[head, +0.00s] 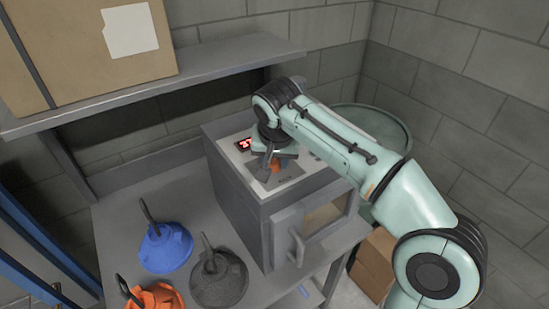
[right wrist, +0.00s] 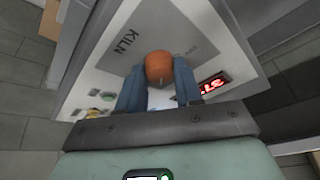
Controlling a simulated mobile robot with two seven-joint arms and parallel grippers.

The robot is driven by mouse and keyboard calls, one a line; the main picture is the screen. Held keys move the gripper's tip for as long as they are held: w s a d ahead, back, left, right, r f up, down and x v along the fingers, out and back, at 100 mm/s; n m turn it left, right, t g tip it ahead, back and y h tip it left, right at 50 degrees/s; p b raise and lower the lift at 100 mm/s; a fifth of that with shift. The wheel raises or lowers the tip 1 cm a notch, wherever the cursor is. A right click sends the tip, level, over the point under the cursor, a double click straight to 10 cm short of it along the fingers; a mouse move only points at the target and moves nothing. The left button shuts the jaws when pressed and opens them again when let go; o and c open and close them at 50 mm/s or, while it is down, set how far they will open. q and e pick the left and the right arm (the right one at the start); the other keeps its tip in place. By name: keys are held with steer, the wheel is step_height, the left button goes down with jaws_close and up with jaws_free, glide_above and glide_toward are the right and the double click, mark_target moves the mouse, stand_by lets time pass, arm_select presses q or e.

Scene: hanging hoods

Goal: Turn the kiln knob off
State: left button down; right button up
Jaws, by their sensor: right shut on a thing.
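The kiln (head: 235,190) is a grey box on the bench, with a light control panel on top. Its orange knob (right wrist: 159,66) sits between the two blue fingers of my right gripper (right wrist: 158,85) in the right wrist view. My right gripper (head: 272,162) is shut on the knob from above; in the head view only a bit of orange shows beneath it. A red lit display (head: 244,144) is beside the knob, and it also shows in the right wrist view (right wrist: 213,84). The knob's exact setting is hard to read. My left gripper is out of view.
Blue (head: 166,248), dark grey (head: 219,279) and orange (head: 155,297) hoods with loop handles stand on the bench left of the kiln. A shelf (head: 150,92) with a cardboard box (head: 90,50) hangs above. A green barrel (head: 385,130) stands behind my right arm.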

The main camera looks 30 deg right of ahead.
steer(key=n+y, duration=0.1)
steer(key=n, duration=0.1)
steer(key=n+y, duration=0.1)
steer(key=n, duration=0.2)
steer(key=shift+d, duration=0.2)
steer(key=n+y, duration=0.1)
steer(key=n, duration=0.2)
steer(key=n+y, duration=0.1)
steer(key=n, duration=0.2)
steer(key=shift+w+d, duration=0.1)
steer(key=shift+d, duration=0.05)
steer(key=n+y, duration=0.1)
steer(key=n, duration=0.1)
steer(key=n+g, duration=0.1)
steer(key=n, duration=0.2)
steer(key=shift+w+d+g+y, duration=0.1)
steer(key=shift+g+y, duration=0.2)
steer(key=shift+y, duration=0.1)
steer(key=n+g, duration=0.1)
steer(key=n, duration=0.4)
steer(key=shift+w+g+y, duration=0.15)
steer(key=shift+g+y, duration=0.25)
steer(key=shift+n, duration=0.4)
steer(key=o, duration=1)
steer(key=shift+o, duration=0.2)
steer(key=shift+r, duration=0.15)
